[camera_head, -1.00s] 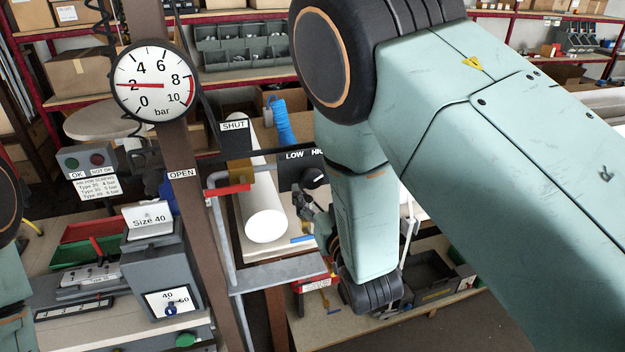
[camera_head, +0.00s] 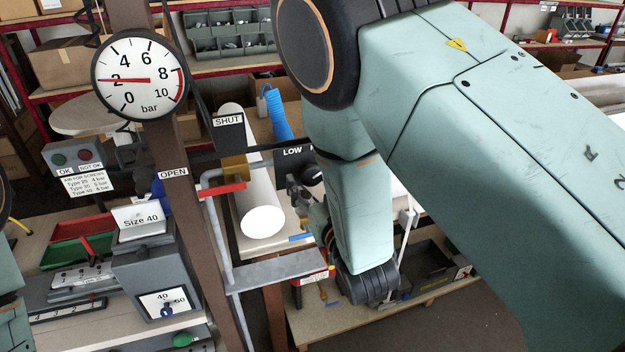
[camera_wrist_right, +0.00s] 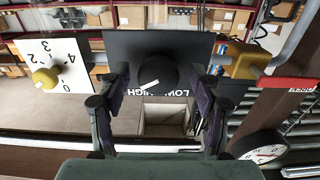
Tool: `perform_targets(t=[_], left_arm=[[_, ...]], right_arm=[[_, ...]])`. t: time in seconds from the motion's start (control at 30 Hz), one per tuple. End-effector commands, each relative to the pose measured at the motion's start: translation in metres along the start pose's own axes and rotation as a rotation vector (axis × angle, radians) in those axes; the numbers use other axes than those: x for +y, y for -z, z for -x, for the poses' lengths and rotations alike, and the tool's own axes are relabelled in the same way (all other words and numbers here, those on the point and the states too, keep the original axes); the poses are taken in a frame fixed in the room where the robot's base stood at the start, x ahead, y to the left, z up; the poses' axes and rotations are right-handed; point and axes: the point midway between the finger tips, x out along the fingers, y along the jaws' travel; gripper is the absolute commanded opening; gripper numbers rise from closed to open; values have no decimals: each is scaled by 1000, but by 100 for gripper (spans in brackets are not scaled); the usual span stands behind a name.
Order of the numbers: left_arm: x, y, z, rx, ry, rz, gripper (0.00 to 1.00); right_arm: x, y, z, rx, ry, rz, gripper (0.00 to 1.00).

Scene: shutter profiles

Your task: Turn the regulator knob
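The regulator knob is black with a white pointer mark. In the right wrist view the knob (camera_wrist_right: 158,77) sits on a dark plate (camera_wrist_right: 125,45) lettered LOW and HIGH, seen upside down. My right gripper (camera_wrist_right: 162,84) is open, one finger on each side of the knob with gaps between. In the head view the knob (camera_head: 313,173) is partly hidden by my right gripper (camera_head: 301,190), close in front of the plate. The round gauge (camera_head: 139,79) has its red needle near 2 bar. My left gripper is out of view; only part of my left arm shows.
A red-handled valve (camera_head: 222,190) with a brass body is left of the plate, between OPEN and SHUT labels. A white tube (camera_head: 262,220) lies behind the grey frame. A white dial with a yellow knob (camera_wrist_right: 46,77) is beside the plate in the wrist view.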

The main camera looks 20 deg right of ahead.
Motion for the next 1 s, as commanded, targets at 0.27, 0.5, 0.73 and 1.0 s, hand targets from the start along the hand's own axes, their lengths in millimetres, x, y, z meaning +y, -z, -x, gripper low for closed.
perform_targets(t=[0.27,0.5,0.73,1.0], left_arm=[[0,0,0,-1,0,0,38],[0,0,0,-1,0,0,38],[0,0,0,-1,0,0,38],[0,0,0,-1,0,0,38]], right_arm=[[0,0,0,0,0,0,39],[0,0,-2,1,1,-1,19],[0,1,-3,2,0,-5,11],[0,1,-3,3,0,-92,11]])
